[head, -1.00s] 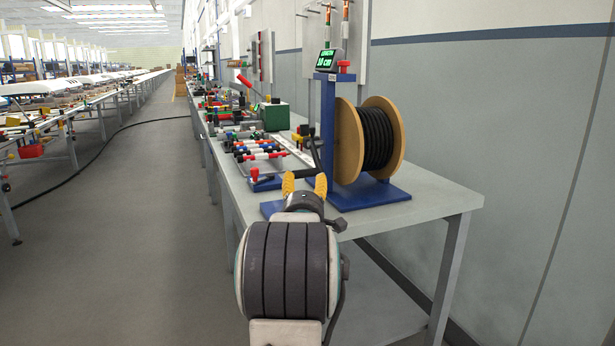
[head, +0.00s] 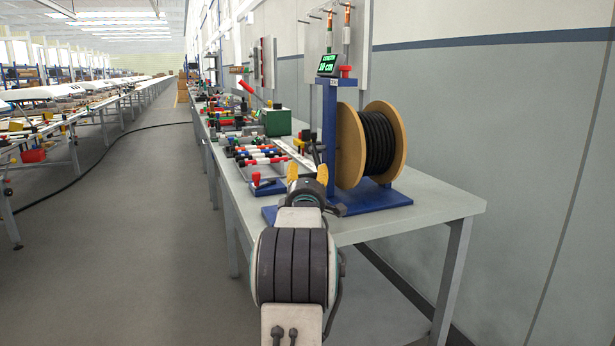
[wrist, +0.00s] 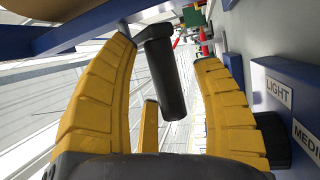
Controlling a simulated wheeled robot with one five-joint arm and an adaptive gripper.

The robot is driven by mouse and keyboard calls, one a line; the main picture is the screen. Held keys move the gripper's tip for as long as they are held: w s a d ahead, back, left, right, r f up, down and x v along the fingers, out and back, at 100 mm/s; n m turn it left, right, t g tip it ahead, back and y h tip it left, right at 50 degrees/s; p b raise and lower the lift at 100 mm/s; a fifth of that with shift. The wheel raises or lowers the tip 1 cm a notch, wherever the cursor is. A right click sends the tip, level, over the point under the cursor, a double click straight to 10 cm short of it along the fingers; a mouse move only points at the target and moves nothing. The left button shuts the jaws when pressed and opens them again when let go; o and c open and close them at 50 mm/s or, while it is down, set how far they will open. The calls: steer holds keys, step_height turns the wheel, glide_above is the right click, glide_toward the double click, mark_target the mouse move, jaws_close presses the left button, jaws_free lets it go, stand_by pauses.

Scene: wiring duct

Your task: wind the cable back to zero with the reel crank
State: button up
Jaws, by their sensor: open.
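The cable reel (head: 376,145) has wooden flanges and black cable and stands beside a blue post (head: 329,125) on a blue base. A display (head: 328,65) with green characters tops the post; its reading is too small to be sure of. My gripper (head: 307,172) is at the near side of the post, level with the crank. In the wrist view, the black crank handle (wrist: 166,80) stands between my open yellow fingers, with visible gaps on both sides. Its dark crank arm reaches toward the blue post at upper left. The handle is mostly hidden in the head view.
A blue block labelled LIGHT (wrist: 290,85) lies close to the right finger in the wrist view. A red-handled lever on a blue base (head: 260,185), several coloured rods (head: 262,155) and a green box (head: 276,122) sit farther along the grey bench (head: 420,210).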

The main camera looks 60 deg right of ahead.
steer(key=shift+c, duration=0.4)
jaws_close()
